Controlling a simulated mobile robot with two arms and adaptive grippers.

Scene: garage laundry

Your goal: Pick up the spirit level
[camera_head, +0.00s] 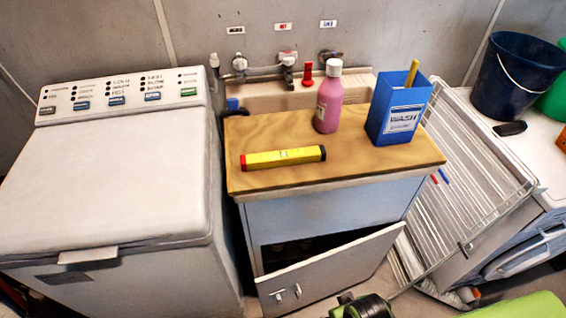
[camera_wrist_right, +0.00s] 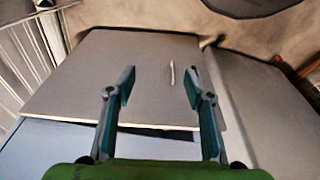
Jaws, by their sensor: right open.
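The spirit level (camera_head: 283,158) is a yellow bar with dark and red ends. In the head view it lies flat on the wooden board (camera_head: 375,165) over the cabinet, near the board's front left. My right gripper (camera_wrist_right: 160,88) shows in the right wrist view with its two fingers apart and nothing between them. It faces the pale cabinet door, and the spirit level is not in that view. In the head view only a dark and green part of my arm shows at the bottom edge. My left gripper is not in view.
A pink bottle (camera_head: 329,98) and a blue box (camera_head: 399,108) stand behind the level. The cabinet door (camera_head: 335,268) hangs ajar below the board. A white washer (camera_head: 110,165) stands at left, a wire drying rack (camera_head: 470,190) at right. The board's front right is bare.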

